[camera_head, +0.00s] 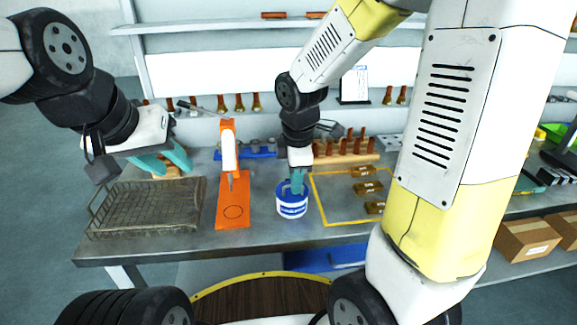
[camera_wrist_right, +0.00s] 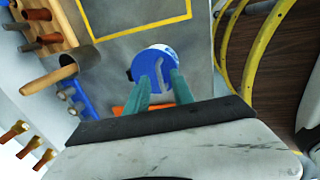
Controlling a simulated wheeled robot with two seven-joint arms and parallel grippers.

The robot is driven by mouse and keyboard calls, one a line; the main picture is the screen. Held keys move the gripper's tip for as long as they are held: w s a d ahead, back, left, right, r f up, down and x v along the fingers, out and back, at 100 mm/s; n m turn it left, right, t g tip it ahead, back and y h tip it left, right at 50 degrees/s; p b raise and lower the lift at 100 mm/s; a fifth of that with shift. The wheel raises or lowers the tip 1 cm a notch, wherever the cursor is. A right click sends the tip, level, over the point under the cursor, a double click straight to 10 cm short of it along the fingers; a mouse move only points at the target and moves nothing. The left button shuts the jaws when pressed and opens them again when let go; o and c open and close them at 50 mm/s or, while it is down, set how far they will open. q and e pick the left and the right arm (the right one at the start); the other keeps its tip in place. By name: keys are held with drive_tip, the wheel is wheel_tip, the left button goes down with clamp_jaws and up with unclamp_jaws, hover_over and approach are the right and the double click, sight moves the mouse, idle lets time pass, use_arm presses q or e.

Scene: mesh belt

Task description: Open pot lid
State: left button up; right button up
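The pot (camera_head: 292,208) is a small white and blue tub standing upright on the grey table, with a blue lid on top. In the right wrist view the round blue lid (camera_wrist_right: 151,62) has a narrow raised handle (camera_wrist_right: 160,70) across it. My right gripper (camera_head: 298,186) points down at the lid. In its wrist view, its teal fingertips (camera_wrist_right: 159,76) are apart, one on each side of the handle; contact is unclear.
A wire mesh basket (camera_head: 100,224) stands at the table's left. An orange stand (camera_head: 233,215) is just left of the pot. A yellow-framed area (camera_head: 338,222) with small brown blocks lies right. Wooden-handled tools (camera_head: 345,158) stand behind.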

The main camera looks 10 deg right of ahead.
drive_tip(key=shift+c, duration=0.4)
clamp_jaws()
idle(0.9)
